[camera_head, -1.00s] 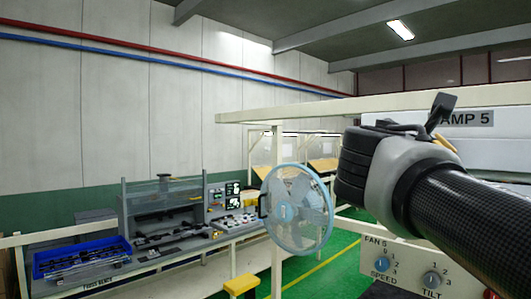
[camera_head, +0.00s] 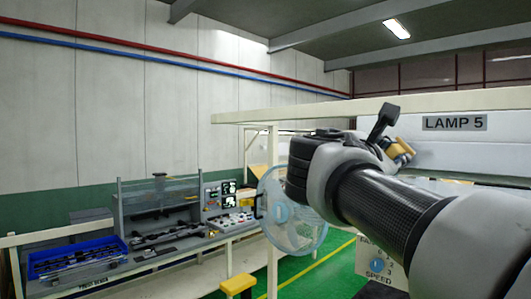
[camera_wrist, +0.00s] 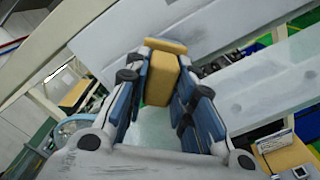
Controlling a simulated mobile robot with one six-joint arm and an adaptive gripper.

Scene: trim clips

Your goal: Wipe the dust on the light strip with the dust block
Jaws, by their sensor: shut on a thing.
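The dust block is a small yellow-orange block (camera_wrist: 160,78) between my gripper's fingers (camera_wrist: 168,62) in the wrist view. My gripper is shut on it. In the head view the block (camera_head: 403,148) shows at the end of my gripper (camera_head: 388,140), in front of the white lamp housing (camera_head: 455,157) labelled LAMP 5. The pale light strip (camera_wrist: 262,88) runs diagonally beyond the fingers in the wrist view, with faint greyish smudges on it. My gripper hides part of it. I cannot tell whether the block touches the strip.
A cream frame beam (camera_head: 300,115) runs above the lamp. A blue fan (camera_head: 290,215) stands behind my arm, with a fan control panel (camera_head: 375,262) below. A bench with a blue tray (camera_head: 80,257) is at the left. A yellow stool (camera_head: 238,284) stands on the green floor.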

